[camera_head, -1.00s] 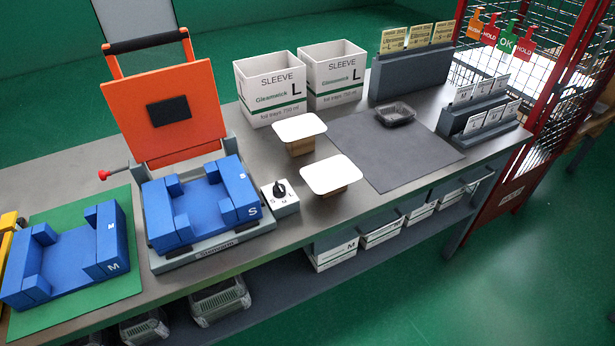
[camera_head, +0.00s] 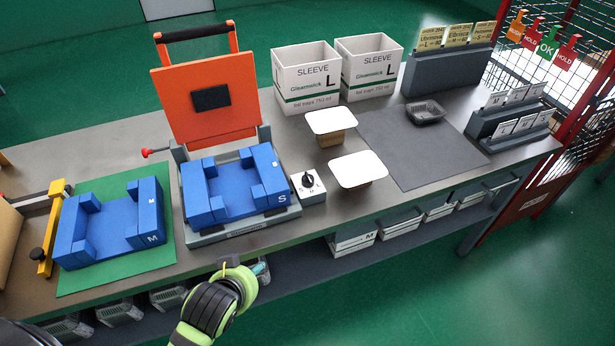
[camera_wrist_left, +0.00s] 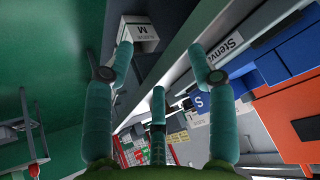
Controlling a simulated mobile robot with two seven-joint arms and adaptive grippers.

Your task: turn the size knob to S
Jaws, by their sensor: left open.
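The size knob (camera_head: 308,180) is a black knob on a small white box (camera_head: 311,194) with letters around it, right of the press. Its exact pointer setting is too small to tell. My left gripper (camera_head: 256,270) is in front of the bench's front edge, left of and nearer than the knob, and apart from it. In the left wrist view its teal fingers (camera_wrist_left: 160,65) are spread and empty. The press holds a blue block nest marked S (camera_head: 235,192), which also shows in the left wrist view (camera_wrist_left: 201,101). My right gripper is not in view.
The raised orange press lid (camera_head: 205,98) stands behind the nest. Two white-topped stands (camera_head: 358,167) (camera_head: 331,121) are right of the knob. A blue M nest (camera_head: 110,225) lies on a green mat at left. White SLEEVE boxes (camera_head: 305,75) stand behind. Bins sit on the lower shelf.

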